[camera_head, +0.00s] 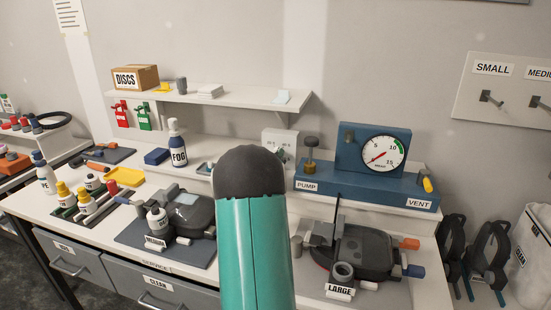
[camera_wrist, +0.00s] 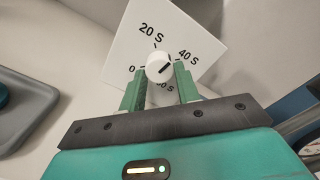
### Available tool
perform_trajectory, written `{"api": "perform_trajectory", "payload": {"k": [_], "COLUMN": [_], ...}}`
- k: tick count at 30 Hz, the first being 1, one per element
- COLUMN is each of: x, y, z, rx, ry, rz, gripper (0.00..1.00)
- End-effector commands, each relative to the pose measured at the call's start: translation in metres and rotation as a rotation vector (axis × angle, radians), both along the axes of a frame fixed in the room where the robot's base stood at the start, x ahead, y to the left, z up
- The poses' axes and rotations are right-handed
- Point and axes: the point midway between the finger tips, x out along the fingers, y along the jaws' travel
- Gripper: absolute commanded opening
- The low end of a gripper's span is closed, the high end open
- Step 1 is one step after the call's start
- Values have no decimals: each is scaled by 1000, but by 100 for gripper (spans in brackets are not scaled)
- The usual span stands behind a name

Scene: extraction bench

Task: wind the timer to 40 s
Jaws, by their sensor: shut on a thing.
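The timer is a white square plate with a round white knob (camera_wrist: 159,67), seen close up in the wrist view. Around the knob are the marks 0, 20 S, 40 S and a partly hidden 60 S. The knob's dark pointer line slants to the upper right, roughly toward the 40 S mark; I cannot tell if it lines up exactly. My gripper (camera_wrist: 160,78) is shut on the knob, one green finger on each side.
Right of the timer is the blue pump and vent unit (camera_head: 370,185) with a gauge. The FOG bottle (camera_head: 177,145) stands to the left. A shelf (camera_head: 235,97) is above. Dark devices (camera_head: 355,250) sit in front on the bench.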

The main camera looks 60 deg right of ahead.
Motion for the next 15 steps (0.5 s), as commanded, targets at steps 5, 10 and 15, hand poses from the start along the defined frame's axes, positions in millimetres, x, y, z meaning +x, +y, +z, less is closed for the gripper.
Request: {"api": "perform_trajectory", "payload": {"k": [5, 10, 15], "x": [0, 0, 1], "y": [0, 0, 0], "z": [-1, -1, -1], "rx": [27, 52, 75], "ry": [-166, -323, -463], "rz": [-1, -1, 0], "gripper": [9, 9, 9]}}
